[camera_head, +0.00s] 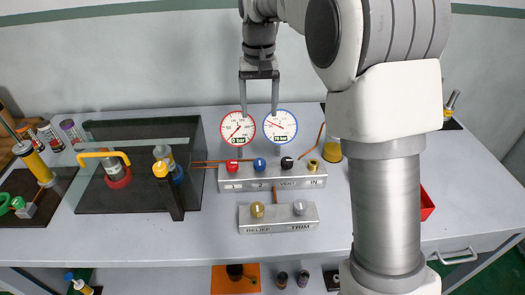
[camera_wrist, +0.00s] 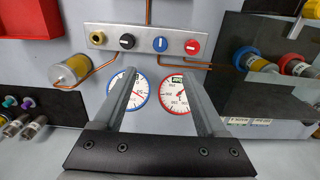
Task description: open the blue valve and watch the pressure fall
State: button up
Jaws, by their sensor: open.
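The blue valve (camera_head: 259,164) is a round knob on the silver manifold block (camera_head: 272,182), between a red knob (camera_head: 232,166) and a black knob (camera_head: 287,164). In the wrist view the blue valve (camera_wrist: 160,44) has a white line across it. A blue-rimmed gauge (camera_head: 280,127) stands behind the block; its small display looks like about 70 bar. The red-rimmed gauge (camera_head: 238,129) to its left shows 0 bar. My gripper (camera_head: 259,113) points down with fingers apart and empty, in front of the gauges in the picture. It also shows in the wrist view (camera_wrist: 160,76).
A brass knob (camera_head: 313,165) is at the block's right end. A second block (camera_head: 278,224), marked RELIEF and TRIM, lies in front. A dark clear panel (camera_head: 140,130) and bottles stand at left. Thin copper pipes (camera_head: 205,163) run to the manifold.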

aim_at(260, 162)
notch_tip(260, 162, down, 18)
jog(key=shift+r+b, duration=0.25)
jog(key=shift+b, duration=0.65)
grip_shut()
